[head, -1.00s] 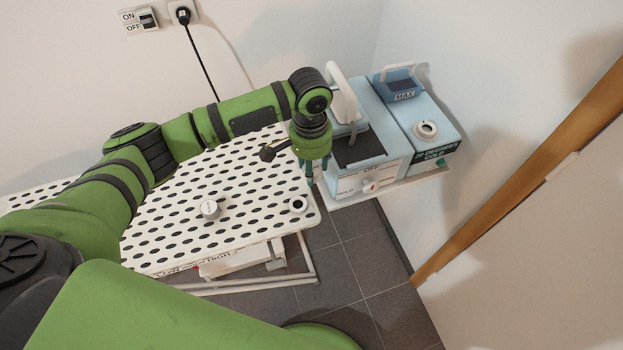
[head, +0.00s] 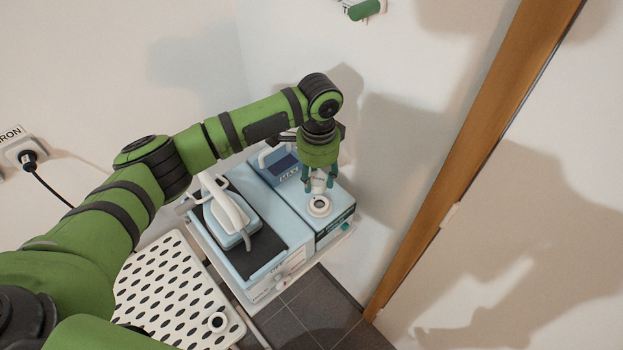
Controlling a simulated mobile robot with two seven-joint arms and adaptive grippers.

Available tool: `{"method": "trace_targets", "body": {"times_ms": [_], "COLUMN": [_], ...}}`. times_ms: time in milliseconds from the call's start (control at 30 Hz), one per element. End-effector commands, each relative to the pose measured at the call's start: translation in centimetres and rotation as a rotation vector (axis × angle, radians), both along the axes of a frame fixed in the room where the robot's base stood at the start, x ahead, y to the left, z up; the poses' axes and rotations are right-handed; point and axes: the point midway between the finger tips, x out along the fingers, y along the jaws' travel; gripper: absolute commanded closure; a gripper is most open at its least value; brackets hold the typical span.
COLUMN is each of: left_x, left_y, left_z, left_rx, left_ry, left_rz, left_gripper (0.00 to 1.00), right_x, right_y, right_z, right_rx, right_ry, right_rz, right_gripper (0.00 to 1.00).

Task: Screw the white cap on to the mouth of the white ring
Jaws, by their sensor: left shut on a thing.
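My left gripper (head: 319,185) points down and is shut on the white cap (head: 319,182), small and partly hidden between the fingers. The cap is just above the white ring (head: 320,206) on top of the right-hand blue machine. The ring has a dark round mouth facing up. The cap looks apart from the ring, but the exact gap is hard to tell from this angle. My right gripper is not in view.
The ring's blue machine (head: 338,222) stands beside another blue machine (head: 240,262) with a white handle (head: 228,215). A wooden door frame (head: 455,170) is to the right.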

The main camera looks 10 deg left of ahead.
Motion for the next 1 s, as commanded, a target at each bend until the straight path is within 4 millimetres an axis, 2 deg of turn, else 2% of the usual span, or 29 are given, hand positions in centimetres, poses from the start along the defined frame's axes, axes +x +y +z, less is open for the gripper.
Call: {"method": "trace_targets", "body": {"times_ms": [533,767,1000], "left_x": [0.2,0.2,0.2], "left_y": [-0.1,-0.1,-0.2], "left_z": [0.4,0.6,-2.1], "left_rx": [0.002,0.002,0.002], "left_ry": [-0.001,0.001,0.000], "left_rz": [-0.037,-0.035,-0.035], "left_gripper": [0.95,0.95,0.95], "right_x": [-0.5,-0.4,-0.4], "right_y": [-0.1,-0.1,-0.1], "right_z": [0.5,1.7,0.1], "right_rx": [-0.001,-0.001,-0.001], "right_ry": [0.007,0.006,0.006], "right_rz": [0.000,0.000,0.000], "right_gripper": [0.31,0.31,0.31]}}
